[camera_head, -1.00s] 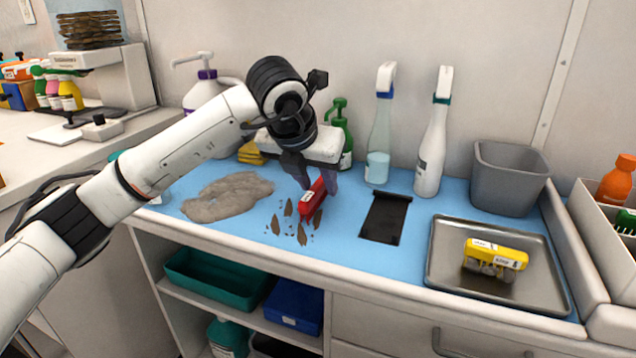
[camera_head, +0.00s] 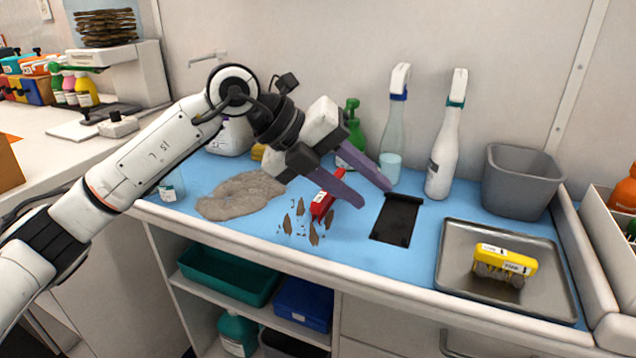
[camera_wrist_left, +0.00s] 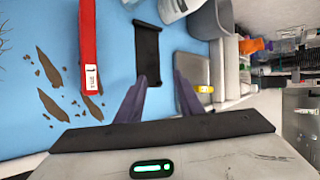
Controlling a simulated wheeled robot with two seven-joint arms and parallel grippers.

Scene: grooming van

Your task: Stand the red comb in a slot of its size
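The red comb (camera_head: 322,204) lies on the blue mat (camera_head: 270,230) beside brown scraps, with a small white label on it. In the left wrist view the red comb (camera_wrist_left: 88,45) is a long red bar left of the fingers. My left gripper (camera_head: 376,197) is open and empty above the mat, its purplish fingers pointing right and down past the comb. In the left wrist view my left gripper (camera_wrist_left: 160,80) shows two separate fingers with the comb outside them. My right gripper is out of view. I cannot make out a slot of the comb's size.
A flat black piece (camera_head: 397,220) lies right of the comb. A metal tray (camera_head: 455,285) holds a yellow labelled comb or brush (camera_head: 506,261). Spray bottles (camera_head: 447,140) and a grey bin (camera_head: 520,180) stand behind. Grey fluff (camera_head: 240,195) lies left.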

